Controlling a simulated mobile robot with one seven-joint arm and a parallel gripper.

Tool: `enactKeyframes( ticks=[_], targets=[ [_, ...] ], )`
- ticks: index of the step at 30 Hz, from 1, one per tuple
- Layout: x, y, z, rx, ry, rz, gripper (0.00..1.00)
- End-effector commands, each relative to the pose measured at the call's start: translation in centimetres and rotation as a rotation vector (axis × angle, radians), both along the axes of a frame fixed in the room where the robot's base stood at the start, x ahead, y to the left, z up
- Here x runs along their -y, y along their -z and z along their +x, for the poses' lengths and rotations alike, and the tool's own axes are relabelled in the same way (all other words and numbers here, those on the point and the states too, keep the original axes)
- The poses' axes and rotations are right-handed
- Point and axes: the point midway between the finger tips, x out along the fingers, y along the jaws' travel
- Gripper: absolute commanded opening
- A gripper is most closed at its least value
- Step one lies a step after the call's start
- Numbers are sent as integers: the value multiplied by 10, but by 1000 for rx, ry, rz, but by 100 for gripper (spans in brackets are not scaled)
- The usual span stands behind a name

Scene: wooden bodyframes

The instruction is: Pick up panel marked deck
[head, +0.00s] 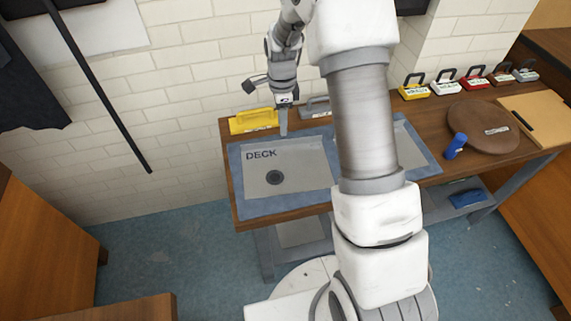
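The panel marked DECK (301,176) is a flat grey sheet with a dark round spot near its lower left part. It lies on a blue mat (240,207) at the left end of the wooden table. My gripper (283,128) points down at the panel's far edge, near its middle. The fingers look like one narrow shape from here, so I cannot tell whether they are open, shut or touching the panel.
A yellow holder (253,121) and a grey one (317,108) stand behind the mat, close to my gripper. To the right are a blue bottle (455,146), a round brown board (483,127), a clipboard (540,120) and several coloured padlock-shaped items (445,89). The brick wall is close behind.

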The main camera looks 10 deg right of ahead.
Motion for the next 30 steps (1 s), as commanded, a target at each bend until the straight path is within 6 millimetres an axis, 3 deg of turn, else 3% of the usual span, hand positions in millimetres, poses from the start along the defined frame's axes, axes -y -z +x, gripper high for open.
enactKeyframes(
  ticks=[10,19,20,26,30],
  targets=[
    [-4,46,-8,-3,1,0,39],
    [-4,51,-7,-1,-1,0,39],
    [-4,51,-7,-1,0,0,37],
    [-4,51,-7,-1,0,0,1],
    [-4,51,-7,-1,0,0,0]
  ],
)
